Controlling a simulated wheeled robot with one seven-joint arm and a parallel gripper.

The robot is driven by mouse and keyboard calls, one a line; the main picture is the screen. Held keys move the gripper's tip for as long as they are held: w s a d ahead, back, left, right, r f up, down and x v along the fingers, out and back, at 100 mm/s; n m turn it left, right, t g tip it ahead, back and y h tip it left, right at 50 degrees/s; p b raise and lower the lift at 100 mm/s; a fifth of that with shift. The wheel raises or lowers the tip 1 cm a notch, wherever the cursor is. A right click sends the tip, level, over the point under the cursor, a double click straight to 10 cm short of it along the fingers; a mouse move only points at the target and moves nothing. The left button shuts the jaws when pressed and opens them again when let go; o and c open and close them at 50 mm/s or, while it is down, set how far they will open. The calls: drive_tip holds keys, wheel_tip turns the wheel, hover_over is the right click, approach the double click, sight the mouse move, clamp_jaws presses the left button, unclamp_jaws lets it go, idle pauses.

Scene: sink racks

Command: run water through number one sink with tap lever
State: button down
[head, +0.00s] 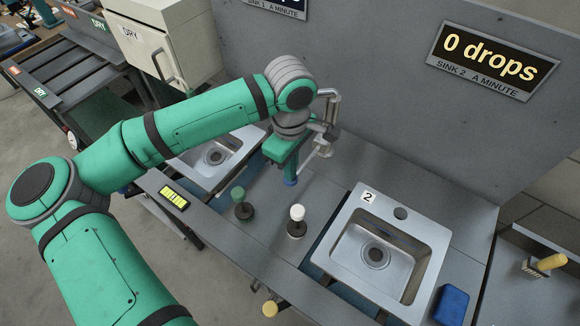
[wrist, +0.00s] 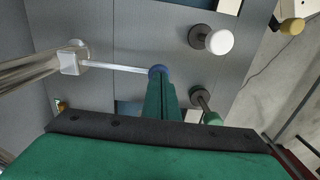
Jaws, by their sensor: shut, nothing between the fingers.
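Number one sink (head: 232,163) is a steel basin at the left of the counter, partly hidden by my arm. A metal tap (head: 329,106) stands behind and right of it; its pipe shows at the left of the wrist view. A thin tap lever (wrist: 115,67) runs from a pale block to a blue knob (wrist: 158,72). My gripper (head: 289,174) points down and is shut, with nothing held. Its fingertips (wrist: 160,84) are at the blue knob, seemingly close or touching; I cannot tell which. No water stream is visible.
Sink 2 (head: 420,282) is right, with a blue block (head: 451,305) beside it. A green knob (head: 238,195) and a white knob (head: 297,212) stand up between the sinks. The sink 2 sign (head: 490,60) reads 0 drops; the sink 1 sign (head: 277,8) is cut off.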

sight(287, 186)
drive_tip(key=shift+f, duration=0.1)
drive_tip(key=f, duration=0.2)
drive_tip(key=f+t+h, duration=0.1)
drive_tip(key=s+f+t, duration=0.1)
drive_tip(key=f, duration=0.1)
drive_tip(key=shift+a+f, duration=0.35)
drive_tip(key=shift+a, duration=0.05)
drive_tip(key=shift+f, duration=0.35)
drive_tip(key=shift+s+d+f, duration=0.1)
drive_tip(key=shift+s+f, duration=0.1)
idle(0.4)
idle(2.6)
drive_tip(key=shift+r, duration=0.45)
drive_tip(key=s+a+r, duration=0.1)
drive_tip(key=s+r, duration=0.1)
drive_tip(key=r, duration=0.4)
drive_tip(key=s+a+r, duration=0.2)
drive_tip(key=r, duration=0.4)
drive_tip(key=shift+s+r, duration=0.15)
drive_tip(key=shift+r, duration=0.15)
